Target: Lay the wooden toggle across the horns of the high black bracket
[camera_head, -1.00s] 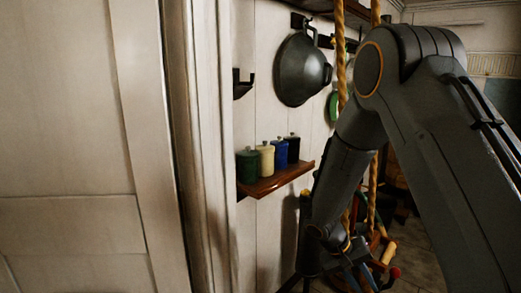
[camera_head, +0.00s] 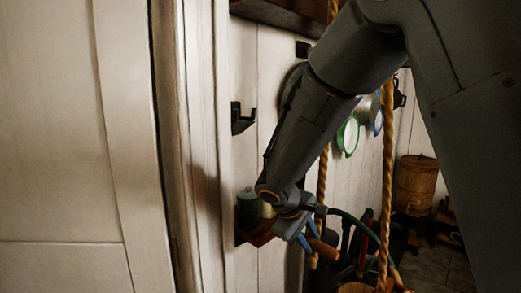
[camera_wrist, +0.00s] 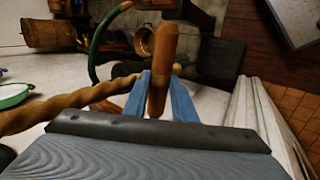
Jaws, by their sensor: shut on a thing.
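The high black bracket (camera_head: 242,118) is fixed to the pale plank wall in the head view, with its upturned end showing. My gripper (camera_head: 308,240) is below and to the right of it, in front of the small shelf. Its blue fingers are shut on the brown wooden toggle (camera_head: 322,248). In the wrist view the toggle (camera_wrist: 163,60) stands lengthwise between the blue fingertips (camera_wrist: 160,95), extending beyond them. A green cord (camera_wrist: 97,45) curves close to the toggle; whether it is tied to it I cannot tell. The bracket is not visible in the wrist view.
A wooden shelf (camera_head: 256,236) bears a green jar (camera_head: 247,203) and a cream jar, partly hidden by my arm. A thick twisted rope (camera_head: 388,150) hangs to the right of my gripper. The door frame (camera_head: 175,150) bounds the left. A wooden barrel (camera_head: 414,183) stands behind.

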